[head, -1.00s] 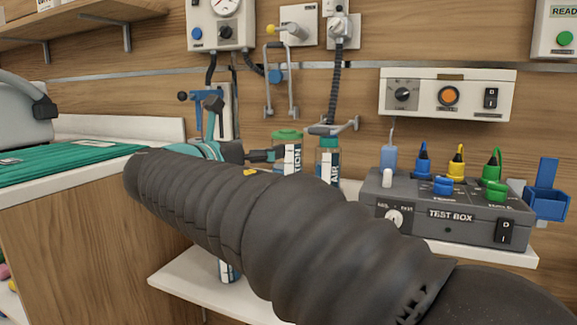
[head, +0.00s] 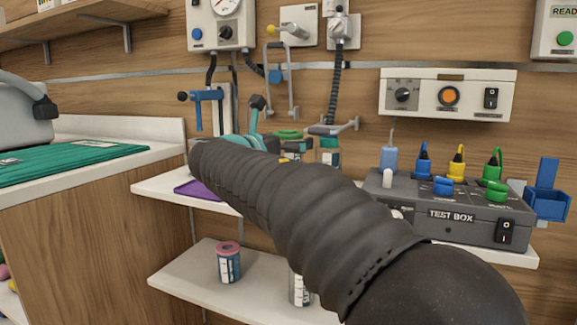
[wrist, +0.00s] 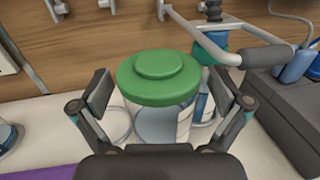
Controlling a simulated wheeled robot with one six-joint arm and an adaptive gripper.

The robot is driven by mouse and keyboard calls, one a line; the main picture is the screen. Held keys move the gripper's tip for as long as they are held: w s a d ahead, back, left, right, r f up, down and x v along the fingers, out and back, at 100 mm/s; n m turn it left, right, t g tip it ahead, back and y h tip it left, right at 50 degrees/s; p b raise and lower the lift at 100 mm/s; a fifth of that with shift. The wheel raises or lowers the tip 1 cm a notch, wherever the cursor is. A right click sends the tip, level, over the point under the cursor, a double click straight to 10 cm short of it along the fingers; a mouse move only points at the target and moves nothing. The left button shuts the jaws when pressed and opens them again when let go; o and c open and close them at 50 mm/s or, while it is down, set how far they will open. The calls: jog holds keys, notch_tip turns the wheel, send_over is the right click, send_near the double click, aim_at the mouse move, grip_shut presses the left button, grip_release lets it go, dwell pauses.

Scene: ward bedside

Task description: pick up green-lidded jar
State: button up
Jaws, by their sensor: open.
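The green-lidded jar (wrist: 160,82) stands upright on the upper shelf in the wrist view, with a clear body and a pale label. In the head view only its green lid (head: 287,134) shows clearly above my arm; its body is mostly hidden. My gripper (wrist: 162,97) is open in the wrist view, with one finger on each side of the jar. I cannot tell whether either finger touches it. In the head view my gripper (head: 277,145) is largely hidden behind my dark ribbed arm.
A teal-lidded jar (head: 329,148) stands close to the right, beneath a metal wall bracket (head: 333,127). A grey test box (head: 450,212) sits farther right. A purple mat (head: 198,190) lies on the shelf's left. A pink-lidded jar (head: 228,262) stands on the lower shelf.

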jog(key=c, duration=1.6)
jog(key=shift+c, duration=1.2)
jog(key=shift+r, duration=0.1)
